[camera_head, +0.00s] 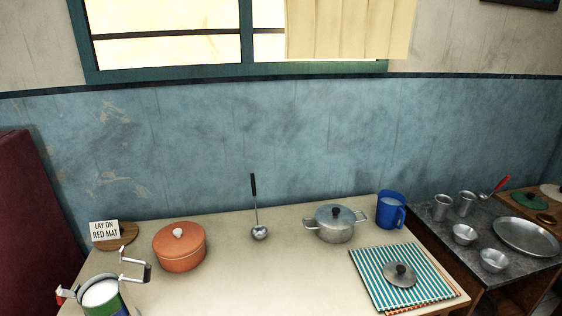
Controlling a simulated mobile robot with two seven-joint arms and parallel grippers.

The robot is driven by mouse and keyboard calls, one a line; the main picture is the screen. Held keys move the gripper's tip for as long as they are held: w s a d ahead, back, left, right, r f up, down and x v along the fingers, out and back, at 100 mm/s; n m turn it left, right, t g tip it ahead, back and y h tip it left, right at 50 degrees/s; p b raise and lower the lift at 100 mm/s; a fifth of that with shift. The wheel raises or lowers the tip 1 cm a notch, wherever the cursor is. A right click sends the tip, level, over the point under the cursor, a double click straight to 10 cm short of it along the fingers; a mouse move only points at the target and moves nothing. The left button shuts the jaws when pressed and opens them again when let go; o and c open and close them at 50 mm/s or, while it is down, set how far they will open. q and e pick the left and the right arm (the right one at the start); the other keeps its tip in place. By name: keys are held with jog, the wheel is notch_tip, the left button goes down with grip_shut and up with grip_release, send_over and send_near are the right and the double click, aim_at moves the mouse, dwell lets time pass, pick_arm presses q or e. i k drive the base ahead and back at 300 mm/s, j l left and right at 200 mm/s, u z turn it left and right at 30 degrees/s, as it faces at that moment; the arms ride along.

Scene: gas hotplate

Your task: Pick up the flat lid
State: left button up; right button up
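A flat grey lid (398,280) with a dark round knob lies on the teal-and-white striped cloth (368,269) at the right front of the table. Nothing touches its knob.
An orange pot (179,256), a ladle (259,232) and a blue jug (390,213) stand on the table. The table's middle front is clear. Metal ware (526,237) stands right.

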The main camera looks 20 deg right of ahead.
aim_at(399, 275)
jog(key=z, duration=1.45)
jog(key=u, duration=2.3)
jog(key=z, duration=2.3)
